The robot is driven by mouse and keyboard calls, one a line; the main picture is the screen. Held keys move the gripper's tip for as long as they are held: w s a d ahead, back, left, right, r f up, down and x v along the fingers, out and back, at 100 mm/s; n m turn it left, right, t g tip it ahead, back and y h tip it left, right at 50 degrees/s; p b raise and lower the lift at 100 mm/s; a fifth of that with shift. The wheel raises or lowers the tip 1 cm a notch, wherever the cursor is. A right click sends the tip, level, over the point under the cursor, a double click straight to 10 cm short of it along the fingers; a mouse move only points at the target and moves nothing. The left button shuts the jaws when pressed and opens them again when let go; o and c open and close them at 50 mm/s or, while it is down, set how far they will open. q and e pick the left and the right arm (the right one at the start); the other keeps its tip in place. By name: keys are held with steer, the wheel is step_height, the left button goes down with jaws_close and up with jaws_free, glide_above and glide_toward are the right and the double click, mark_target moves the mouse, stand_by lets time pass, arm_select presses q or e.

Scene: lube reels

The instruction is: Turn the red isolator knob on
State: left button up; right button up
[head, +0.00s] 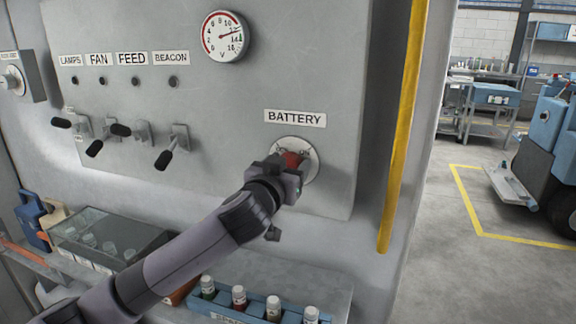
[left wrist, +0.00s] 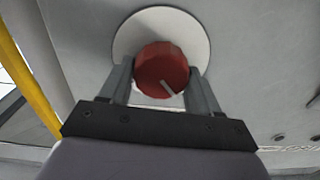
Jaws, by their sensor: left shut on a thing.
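The red isolator knob (head: 291,160) sits on a round pale plate (head: 311,166) under the BATTERY label (head: 295,118) on the grey panel. In the head view my left gripper (head: 284,164) covers part of it. In the left wrist view the red knob (left wrist: 162,70) is between the two fingers of my left gripper (left wrist: 162,84), which is shut on it. A pale pointer line on the knob's face points down and to the right in that view. My right gripper is not in view.
Several black-handled levers (head: 120,130) stick out on the panel's left, below small indicators. A round gauge (head: 225,36) is above. A shelf below holds a blue tray (head: 255,303) of small bottles. A yellow post (head: 403,125) stands right of the panel; open floor lies beyond.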

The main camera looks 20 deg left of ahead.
arm_select(q)
steer(key=m, duration=0.3)
steer(key=shift+d+f+m, duration=0.1)
steer(key=shift+d+m, duration=0.05)
steer(key=shift+m, duration=0.25)
steer(key=m, duration=0.4)
steer(key=shift+d+m, duration=0.1)
steer(key=shift+m, duration=0.2)
steer(key=m, duration=0.4)
steer(key=shift+f+m, duration=0.15)
steer(key=shift+m, duration=0.15)
steer(key=shift+f+m, duration=0.15)
steer(key=shift+m, duration=1.95)
steer(key=o, duration=1)
steer(key=shift+c, duration=0.2)
steer(key=shift+d, duration=0.1)
